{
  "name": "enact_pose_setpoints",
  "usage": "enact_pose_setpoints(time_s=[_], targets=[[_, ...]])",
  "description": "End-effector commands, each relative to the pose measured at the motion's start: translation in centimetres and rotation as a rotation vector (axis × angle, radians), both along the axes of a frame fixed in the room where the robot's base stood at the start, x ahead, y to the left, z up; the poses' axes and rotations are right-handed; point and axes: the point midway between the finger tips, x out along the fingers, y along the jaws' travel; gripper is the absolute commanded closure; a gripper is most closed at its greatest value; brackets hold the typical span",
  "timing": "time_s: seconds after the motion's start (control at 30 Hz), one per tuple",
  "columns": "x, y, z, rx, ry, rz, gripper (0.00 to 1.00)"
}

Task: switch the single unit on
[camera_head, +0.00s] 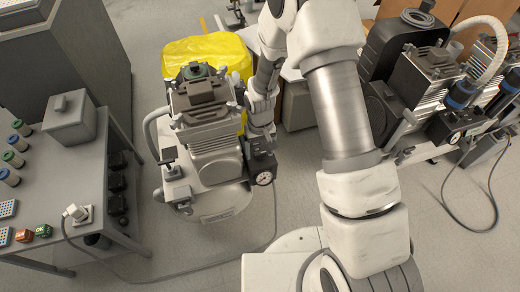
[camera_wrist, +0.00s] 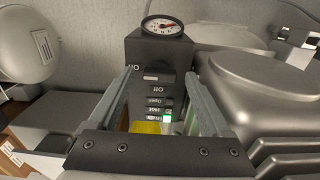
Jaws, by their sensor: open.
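The single unit (camera_head: 205,135) is a grey compressor on the floor in the head view, left of my arm. Its black switch box (camera_head: 262,158) carries a round white gauge (camera_head: 264,178). The wrist view shows the box (camera_wrist: 152,50) close up, with the gauge (camera_wrist: 162,26) on top and "Off" lettering on its face. A small pale green-white patch (camera_wrist: 166,118) shows low on that face. My gripper (camera_wrist: 161,74) is open, its fingers at either side of the box face in the picture; contact cannot be told. The switch position is unclear.
A grey table (camera_head: 75,180) with a box, small cylinders and a plugged-in cord stands at left. A yellow-covered bin (camera_head: 208,50) is behind the unit. A larger compressor set (camera_head: 425,80) stands at right. A cable crosses the floor in front.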

Motion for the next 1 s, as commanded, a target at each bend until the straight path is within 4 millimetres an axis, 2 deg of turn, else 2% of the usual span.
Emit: enact_pose_setpoints(time_s=[0.17,0.5,0.63,0.8,1.0], targets=[[0.1,0.0,2.8,0.001,-0.003,0.000,0.18],[0.1,0.0,11.2,0.002,-0.005,0.000,0.18],[0.1,0.0,13.9,0.002,-0.004,-0.001,0.18],[0.0,0.0,16.3,0.001,-0.002,-0.001,0.18],[0.0,0.0,17.3,0.000,0.000,0.000,0.18]])
